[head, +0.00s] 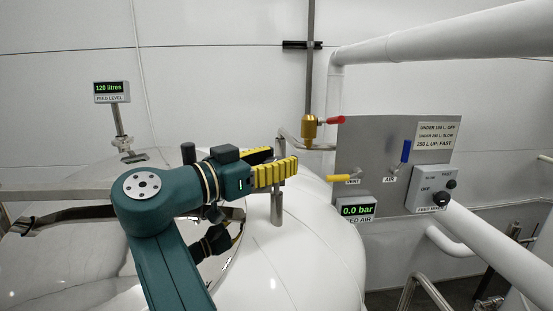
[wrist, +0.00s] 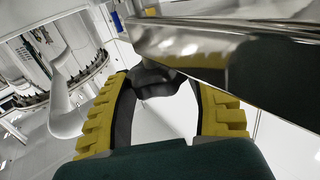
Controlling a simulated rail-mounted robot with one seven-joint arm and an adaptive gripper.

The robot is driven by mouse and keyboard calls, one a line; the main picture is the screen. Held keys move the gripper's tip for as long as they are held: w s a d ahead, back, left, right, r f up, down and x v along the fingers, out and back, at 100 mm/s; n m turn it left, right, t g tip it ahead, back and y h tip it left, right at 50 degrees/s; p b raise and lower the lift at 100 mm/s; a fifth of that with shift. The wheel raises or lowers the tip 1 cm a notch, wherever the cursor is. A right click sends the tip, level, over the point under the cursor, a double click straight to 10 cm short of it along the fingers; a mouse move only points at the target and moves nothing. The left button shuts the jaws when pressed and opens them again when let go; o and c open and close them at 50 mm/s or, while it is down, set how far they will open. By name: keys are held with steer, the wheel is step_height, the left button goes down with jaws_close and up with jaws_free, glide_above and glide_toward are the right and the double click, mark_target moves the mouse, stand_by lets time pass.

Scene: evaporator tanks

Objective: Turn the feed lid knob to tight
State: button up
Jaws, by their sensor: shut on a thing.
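My gripper (head: 278,163) is level above the white feed tank (head: 325,235), at the right of the large lid. Its yellow ribbed fingers are shut on a dark knob, which shows between the fingertips in the wrist view (wrist: 155,80). In the head view the fingers hide the knob. A steel post (head: 277,207) stands just below the fingers. The polished lid (head: 60,250) is partly behind my arm. I cannot tell from these frames how tight the knob is.
A grey panel (head: 385,135) at the right carries a yellow handle (head: 340,178), a blue handle (head: 405,151) and a feed mixer box (head: 433,188). The air display (head: 358,209) reads 0.0 bar. The level display (head: 112,92) reads 120 litres. A brass valve (head: 309,128) with a red handle is behind my gripper.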

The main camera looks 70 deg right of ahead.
steer(key=shift+f+m+g+y, duration=0.15)
steer(key=shift+m+g+y, duration=0.55)
steer(key=shift+g, duration=0.4)
steer(key=o, duration=1.2)
steer(key=shift+t, duration=0.3)
